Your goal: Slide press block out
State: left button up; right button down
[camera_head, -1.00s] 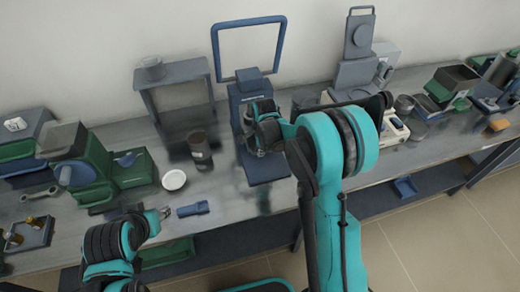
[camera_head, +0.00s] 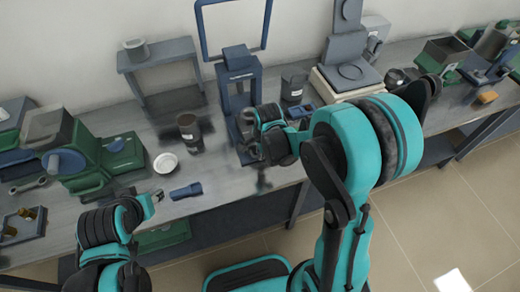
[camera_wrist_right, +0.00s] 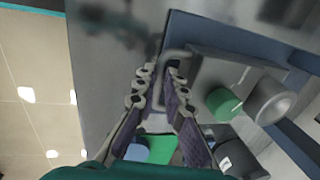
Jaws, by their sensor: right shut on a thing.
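The blue press (camera_head: 240,75) stands near the middle of the table, with a tall frame-shaped part behind it. My right gripper (camera_head: 250,148) is low at its front, partly covered by my own wrist. In the right wrist view my right gripper (camera_wrist_right: 160,72) is shut on a bent grey handle (camera_wrist_right: 176,52) beside the blue press frame (camera_wrist_right: 205,38). The block behind this handle cannot be made out clearly. A green cylinder (camera_wrist_right: 222,103) and a grey cylinder (camera_wrist_right: 270,100) show next to the frame. My left gripper (camera_head: 157,196) is over the table's front edge; its opening is too small to judge.
Left of the press are a dark cup (camera_head: 188,128), a white dish (camera_head: 165,163) and a blue tool (camera_head: 186,191). A green machine (camera_head: 85,155) stands farther left. A grey instrument (camera_head: 350,72) stands right of the press. Open floor lies before the table.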

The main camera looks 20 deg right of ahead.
jog(key=c, duration=1.9)
grip_release()
jog(key=shift+s, duration=0.2)
jog(key=shift+o, duration=0.2)
jog(key=shift+s, duration=0.1)
jog(key=shift+r, duration=0.1)
jog(key=shift+r, duration=0.3)
notch_tip(320, 180, up, 11)
jog(key=s, duration=0.2)
jog(key=shift+s, duration=0.1)
jog(key=s+r+n+t, duration=0.3)
jog(key=s+n+t, duration=0.2)
jog(key=s+n, duration=0.6)
jog(key=n, duration=0.6)
jog(key=shift+s+d+r+n, duration=0.2)
jog(key=shift+s+d+n, duration=0.1)
jog(key=shift+d, duration=0.1)
